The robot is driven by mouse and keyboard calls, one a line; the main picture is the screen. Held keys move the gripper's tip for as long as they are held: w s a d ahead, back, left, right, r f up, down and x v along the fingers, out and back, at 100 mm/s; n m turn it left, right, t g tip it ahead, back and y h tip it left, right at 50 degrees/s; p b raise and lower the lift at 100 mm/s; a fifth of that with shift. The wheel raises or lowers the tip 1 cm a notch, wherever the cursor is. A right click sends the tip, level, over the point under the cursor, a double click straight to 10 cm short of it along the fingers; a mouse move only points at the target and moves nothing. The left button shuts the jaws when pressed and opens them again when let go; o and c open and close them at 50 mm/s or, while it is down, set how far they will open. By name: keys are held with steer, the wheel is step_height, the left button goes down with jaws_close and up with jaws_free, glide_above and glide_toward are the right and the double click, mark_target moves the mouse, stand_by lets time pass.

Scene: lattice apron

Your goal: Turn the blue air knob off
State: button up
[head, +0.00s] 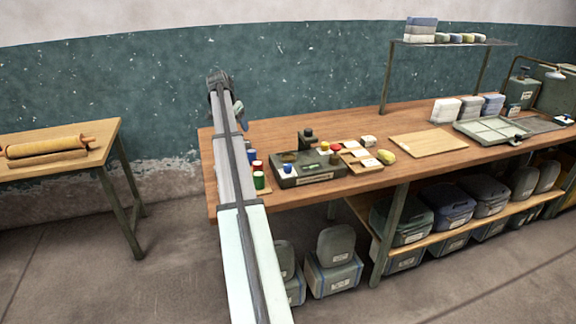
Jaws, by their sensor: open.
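A small blue knob (288,168) shows on the top of a low grey box (318,179) near the left front of the long wooden bench. It is too small to tell which way it is turned. A yellow knob-like piece (324,146) sits farther back on the same box. My arm rises from the bottom of the head view, passes left of the box and crosses the bench's left end.
Small red and green jars (259,180) stand between my arm and the box. Right of the box are a tray of small pieces (360,160) and a bare board (428,143). A raised shelf (455,43) stands behind. A side table (98,150) holds a rolling pin (48,146).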

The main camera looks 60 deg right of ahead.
steer(key=s+d+r+m, duration=0.1)
steer(key=s+d, duration=0.2)
steer(key=s, duration=0.6)
steer(key=s+d+r+m, duration=0.1)
steer(key=s+d, duration=0.2)
steer(key=s, duration=0.7)
steer(key=s+d+r+m, duration=0.2)
steer(key=s+d, duration=0.1)
steer(key=s, duration=0.7)
steer(key=shift+d, duration=0.25)
steer(key=s+a, duration=0.3)
steer(key=s, duration=0.2)
steer(key=n+t+y, duration=0.4)
steer(key=n, duration=0.9)
glide_toward(289, 165)
steer(key=s+d+r, duration=0.2)
steer(key=s+r, duration=0.1)
steer(key=r, duration=0.1)
steer(key=a+n+t, duration=0.1)
steer(key=n, duration=0.9)
steer(key=shift+y, duration=0.3)
steer(key=x, duration=1.4)
steer(key=shift+w+a, duration=0.25)
steer(key=shift+w, duration=0.05)
steer(key=shift+r, duration=0.1)
steer(key=c, duration=1)
